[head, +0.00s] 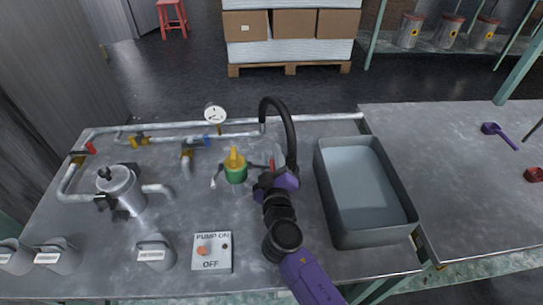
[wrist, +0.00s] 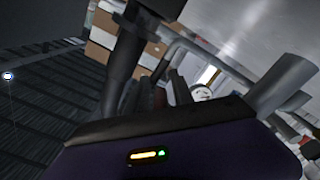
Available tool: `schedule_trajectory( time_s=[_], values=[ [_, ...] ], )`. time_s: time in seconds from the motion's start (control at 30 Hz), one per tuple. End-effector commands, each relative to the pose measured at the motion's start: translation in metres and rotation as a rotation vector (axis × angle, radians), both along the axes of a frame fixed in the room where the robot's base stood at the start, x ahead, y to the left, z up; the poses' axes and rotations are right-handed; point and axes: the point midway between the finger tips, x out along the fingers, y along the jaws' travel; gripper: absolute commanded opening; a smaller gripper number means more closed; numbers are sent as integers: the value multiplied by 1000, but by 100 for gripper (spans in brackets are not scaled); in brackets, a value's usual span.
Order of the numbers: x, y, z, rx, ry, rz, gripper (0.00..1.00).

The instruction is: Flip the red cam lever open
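A green coupling (head: 236,174) with a yellow top (head: 235,157) stands on the metal bench in the head view. Dark arms stick out from its two sides; the left one ends in a pale tip (head: 213,183). A small red piece, which looks like the red cam lever (head: 271,164), shows at the right arm's end. My purple and black gripper (head: 273,180) is right beside it, at the coupling's right. The fingers are too small and overlapped to tell open from shut, or whether they touch the lever. The wrist view is mostly filled by dark and grey parts close up.
A black curved hose (head: 290,125) arches down just behind my gripper. A grey basin (head: 407,215) stands close on the right. A pump switch box (head: 212,252) and a metal pot (head: 121,190) are on the left. Pipes with a gauge (head: 215,114) run along the back.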

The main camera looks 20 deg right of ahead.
Motion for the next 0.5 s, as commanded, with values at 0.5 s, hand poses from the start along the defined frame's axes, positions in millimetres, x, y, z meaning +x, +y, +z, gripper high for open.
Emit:
schedule_trajectory(
  time_s=[0.5],
  values=[
    [-1, -1, 7, -88, 27, 0, 0]
  ],
)
